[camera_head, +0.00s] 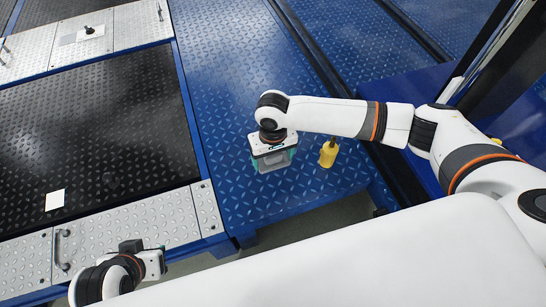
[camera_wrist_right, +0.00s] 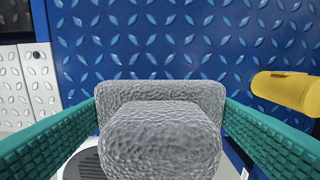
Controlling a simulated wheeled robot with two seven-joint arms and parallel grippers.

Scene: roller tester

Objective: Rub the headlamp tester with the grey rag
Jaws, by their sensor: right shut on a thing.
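My right gripper (camera_head: 274,157) is above the blue diamond-patterned plate, pointing down. It is shut on the grey rag (camera_wrist_right: 160,135), a rough-textured grey block that shows between the two teal finger pads in the right wrist view. In the head view the rag (camera_head: 275,165) shows as a small grey patch between the pads. I cannot tell whether it touches the plate. A tall dark post with a pale rail (camera_head: 480,55) stands at the upper right; I cannot tell whether it is the headlamp tester. My left gripper (camera_head: 153,262) is at the lower left; its fingers do not show clearly.
A dark plate (camera_head: 85,140) with pale metal panels (camera_head: 130,228) lies left. The blue plate's far part is clear.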

